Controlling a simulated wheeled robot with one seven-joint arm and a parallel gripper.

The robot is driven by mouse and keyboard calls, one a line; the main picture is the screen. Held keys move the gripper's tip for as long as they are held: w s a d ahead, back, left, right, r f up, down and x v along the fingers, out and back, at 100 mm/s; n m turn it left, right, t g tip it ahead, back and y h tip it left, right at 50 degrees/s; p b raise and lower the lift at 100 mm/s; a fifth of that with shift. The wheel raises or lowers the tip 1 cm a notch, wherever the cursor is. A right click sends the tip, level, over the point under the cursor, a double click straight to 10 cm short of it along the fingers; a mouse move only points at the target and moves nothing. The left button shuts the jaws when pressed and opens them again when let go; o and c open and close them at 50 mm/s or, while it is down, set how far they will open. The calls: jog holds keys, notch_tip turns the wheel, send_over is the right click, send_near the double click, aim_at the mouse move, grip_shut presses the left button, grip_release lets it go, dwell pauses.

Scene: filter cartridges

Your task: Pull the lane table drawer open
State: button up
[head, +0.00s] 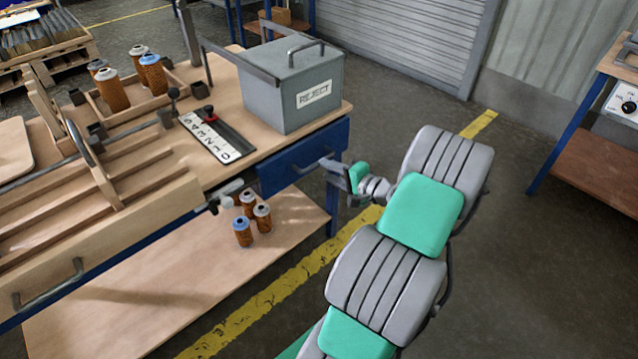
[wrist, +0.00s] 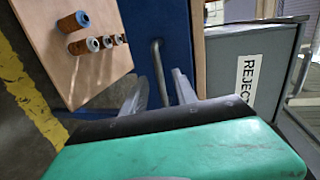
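The blue drawer front (head: 290,171) sits under the right part of the lane table (head: 232,172) and looks flush with it. Its grey bar handle (head: 318,163) faces my arm. In the wrist view the handle (wrist: 157,68) stands out from the blue front (wrist: 140,25). My gripper (head: 338,172) is close in front of the drawer, partly hidden by its own wrist in the head view. In the wrist view its two grey fingers (wrist: 160,86) are apart, with the handle showing between them. I cannot tell whether either finger touches it.
A grey REJECT box (head: 290,90) stands on the table above the drawer. Several filter cartridges (head: 262,217) stand on the lower shelf (head: 190,285). A wooden panel with a handle (head: 48,290) is at the left. The floor right of the table is clear around my arm.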

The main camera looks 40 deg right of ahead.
jog(key=shift+m+t, duration=0.3)
jog(key=shift+m, duration=0.1)
jog(key=w, duration=0.2)
jog(key=w+d+f, duration=0.1)
jog(key=w, duration=0.1)
jog(key=w+f+b, duration=0.1)
jog(key=w, duration=0.1)
jog(key=shift+w+d, duration=0.2)
jog(key=shift+w, duration=0.05)
grip_shut()
dwell(0.9)
